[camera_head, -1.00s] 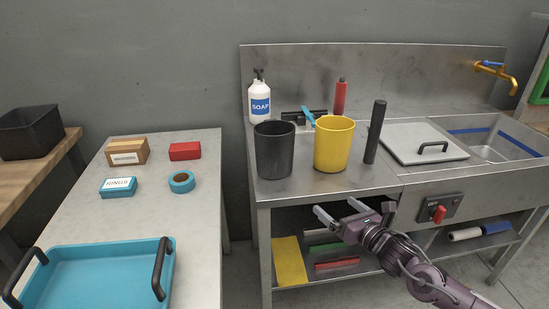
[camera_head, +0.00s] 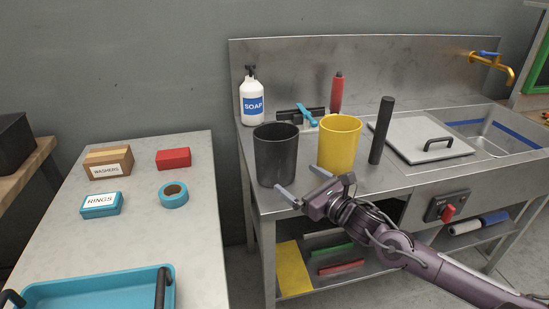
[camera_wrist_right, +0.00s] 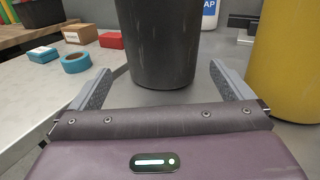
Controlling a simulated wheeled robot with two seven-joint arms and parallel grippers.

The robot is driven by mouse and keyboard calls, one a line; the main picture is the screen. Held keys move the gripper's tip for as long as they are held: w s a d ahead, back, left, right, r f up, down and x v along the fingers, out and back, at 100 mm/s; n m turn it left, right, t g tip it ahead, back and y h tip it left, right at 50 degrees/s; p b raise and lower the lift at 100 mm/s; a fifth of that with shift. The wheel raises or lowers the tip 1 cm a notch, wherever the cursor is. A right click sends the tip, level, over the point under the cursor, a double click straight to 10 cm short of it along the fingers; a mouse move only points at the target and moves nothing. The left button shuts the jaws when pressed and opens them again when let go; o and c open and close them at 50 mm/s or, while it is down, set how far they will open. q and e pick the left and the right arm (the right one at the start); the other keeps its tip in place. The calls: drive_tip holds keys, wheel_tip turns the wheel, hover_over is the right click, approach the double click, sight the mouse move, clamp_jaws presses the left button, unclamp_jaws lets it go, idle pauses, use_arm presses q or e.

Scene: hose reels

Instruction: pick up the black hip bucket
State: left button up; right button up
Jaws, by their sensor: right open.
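The black hip bucket (camera_head: 276,158) stands upright on the left front of the steel bench, just left of a yellow bucket (camera_head: 339,147). My right gripper (camera_head: 303,186) is open and empty at the bench's front edge, just in front of the black bucket. In the right wrist view, the black bucket (camera_wrist_right: 158,45) is straight ahead, beyond and between the spread fingers (camera_wrist_right: 163,88). A gap shows between the fingertips and the bucket wall. My left gripper is not in view.
The yellow bucket is close to the right finger's side. A soap bottle (camera_head: 251,100) stands behind the black bucket, and a black cylinder (camera_head: 381,131) stands to the right. A pale table (camera_head: 136,228) on the left holds boxes, tape and a blue tray (camera_head: 95,291).

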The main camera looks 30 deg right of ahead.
sight(288, 172)
drive_tip(key=x, duration=0.4)
drive_tip(key=shift+w, duration=0.45)
drive_tip(key=shift+p+x, duration=0.55)
drive_tip(key=shift+x, duration=1.8)
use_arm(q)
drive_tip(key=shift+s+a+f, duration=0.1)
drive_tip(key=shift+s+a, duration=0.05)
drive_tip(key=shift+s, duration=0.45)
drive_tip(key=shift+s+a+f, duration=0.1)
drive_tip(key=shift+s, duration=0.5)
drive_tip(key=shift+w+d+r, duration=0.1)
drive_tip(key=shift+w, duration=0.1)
use_arm(e)
drive_tip(key=c, duration=0.7)
drive_tip(key=shift+c, duration=0.2)
drive_tip(key=shift+r, duration=0.15)
